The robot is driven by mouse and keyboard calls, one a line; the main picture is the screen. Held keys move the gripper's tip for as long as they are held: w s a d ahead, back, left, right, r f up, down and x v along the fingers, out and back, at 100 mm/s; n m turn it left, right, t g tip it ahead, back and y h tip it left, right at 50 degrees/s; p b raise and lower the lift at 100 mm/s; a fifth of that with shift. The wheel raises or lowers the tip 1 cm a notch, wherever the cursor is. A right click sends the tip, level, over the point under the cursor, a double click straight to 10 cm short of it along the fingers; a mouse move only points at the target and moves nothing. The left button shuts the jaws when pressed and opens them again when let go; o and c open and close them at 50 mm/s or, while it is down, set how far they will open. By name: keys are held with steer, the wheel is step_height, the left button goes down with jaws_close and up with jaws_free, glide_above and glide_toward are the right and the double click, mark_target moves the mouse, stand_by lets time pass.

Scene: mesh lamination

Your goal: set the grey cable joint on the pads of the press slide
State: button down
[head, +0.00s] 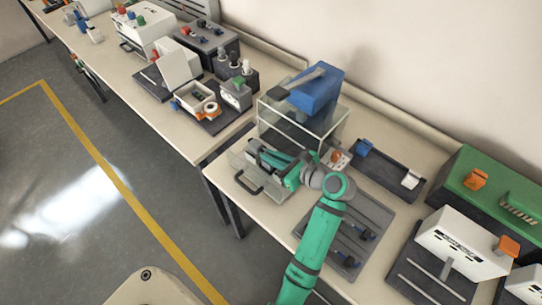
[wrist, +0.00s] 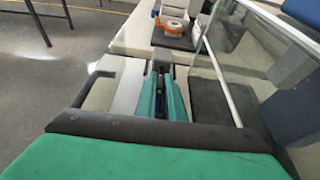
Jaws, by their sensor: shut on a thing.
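My gripper (head: 264,156) is over the pulled-out press slide (head: 243,163), a pale plate with a black handle, in front of the press. In the wrist view, the teal fingers of my gripper (wrist: 161,88) are nearly together, shut on the grey cable joint (wrist: 161,58), of which only a small grey and dark part shows at the tips. The slide (wrist: 122,88) lies below and left of the fingers there. The pads are hidden, and I cannot tell whether the joint touches them.
The blue-topped press (head: 318,92) has a clear guard (head: 330,128) close behind my gripper; the guard (wrist: 262,66) is to the right in the wrist view. A dark mat (head: 372,222) with small parts lies right of my arm. A black tray (head: 388,172) is behind it.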

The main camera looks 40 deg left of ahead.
steer(key=shift+s+d+f, duration=0.1)
steer(key=shift+s+f, duration=0.1)
steer(key=shift+f, duration=0.7)
steer(key=c, duration=1.9)
jaws_free()
steer(key=shift+o, duration=0.7)
steer(key=w+r+v, duration=0.1)
steer(key=v, duration=1)
steer(key=shift+s+a+r, duration=0.25)
steer(key=shift+a, duration=0.05)
step_height(320, 180, up, 7)
steer(key=shift+r, duration=0.15)
steer(key=shift+s, duration=0.1)
